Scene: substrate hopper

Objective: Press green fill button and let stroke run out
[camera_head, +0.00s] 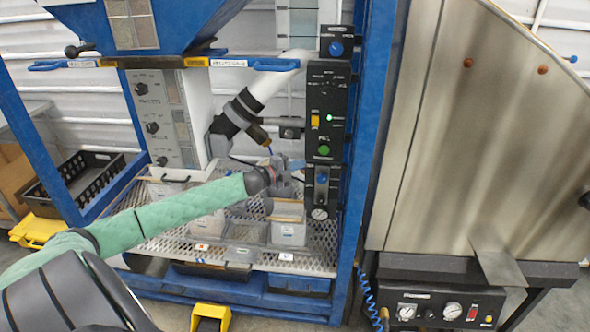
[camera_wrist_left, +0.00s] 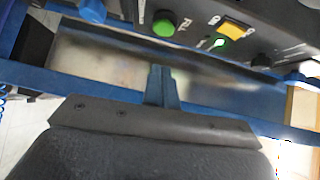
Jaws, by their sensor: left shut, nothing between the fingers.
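The green fill button (camera_head: 323,150) sits low on the black control panel (camera_head: 327,95). It also shows in the left wrist view (camera_wrist_left: 165,23), with white lettering beside it. My left gripper (camera_head: 297,164) is just left of the panel, slightly lower than the button in the head view. Its blue fingers (camera_wrist_left: 161,76) are shut with nothing between them. In the wrist view a gap shows between the fingertips and the button, so they look apart. A small lit green lamp (camera_wrist_left: 218,43) and a yellow switch (camera_wrist_left: 236,31) are next to the button. My right gripper is not in view.
A blue frame post (camera_head: 372,130) stands right of the panel. White bins (camera_head: 288,228) stand on the mesh shelf (camera_head: 315,262) below my arm. A white pipe (camera_head: 268,84) slopes above the gripper.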

